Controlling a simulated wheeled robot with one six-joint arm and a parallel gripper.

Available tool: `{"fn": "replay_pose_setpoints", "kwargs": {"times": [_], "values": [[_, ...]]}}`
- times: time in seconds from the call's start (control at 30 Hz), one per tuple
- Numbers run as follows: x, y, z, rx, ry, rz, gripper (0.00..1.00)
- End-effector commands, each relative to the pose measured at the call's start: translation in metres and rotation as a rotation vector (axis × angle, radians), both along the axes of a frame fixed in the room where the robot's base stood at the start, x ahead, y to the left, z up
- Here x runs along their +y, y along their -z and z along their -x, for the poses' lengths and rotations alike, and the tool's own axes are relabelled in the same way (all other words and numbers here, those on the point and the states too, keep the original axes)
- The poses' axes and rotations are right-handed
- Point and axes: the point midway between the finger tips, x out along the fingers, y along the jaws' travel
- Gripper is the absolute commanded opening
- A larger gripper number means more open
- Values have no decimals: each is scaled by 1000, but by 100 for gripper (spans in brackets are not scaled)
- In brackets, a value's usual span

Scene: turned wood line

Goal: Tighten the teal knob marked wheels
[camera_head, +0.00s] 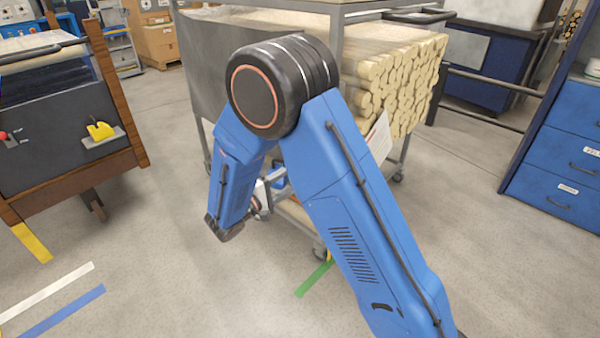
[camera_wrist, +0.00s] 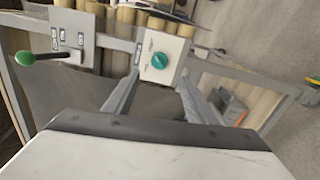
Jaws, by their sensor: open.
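The teal knob (camera_wrist: 159,61) is round and sits on a pale box-shaped panel (camera_wrist: 157,44) in the wrist view. A small label is beside it, too small to read. My gripper (camera_wrist: 158,82) is open, with its two grey fingers pointing toward the panel, one at each side below the knob. No contact with the knob is visible. In the head view my gripper (camera_head: 262,200) is partly hidden by my blue arm, low beside the cart, and I cannot make out the knob there.
A lever with a green handle (camera_wrist: 25,57) sits left of the knob. The metal cart (camera_head: 215,75) carries stacked wooden rods (camera_head: 395,80). A dark cabinet with a yellow handle (camera_head: 100,131) stands left, blue drawers (camera_head: 565,150) right. Floor in front is clear.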

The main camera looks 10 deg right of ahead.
Motion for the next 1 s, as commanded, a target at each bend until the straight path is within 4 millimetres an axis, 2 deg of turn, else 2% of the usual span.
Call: {"fn": "replay_pose_setpoints", "kwargs": {"times": [0.03,0.2,0.37,0.87,1.0], "values": [[9,0,5,0,-4,0,51],[29,0,20,0,-3,0,51],[39,0,27,0,-2,1,51],[41,0,30,0,0,0,51],[35,-3,31,6,14,-8,51]]}}
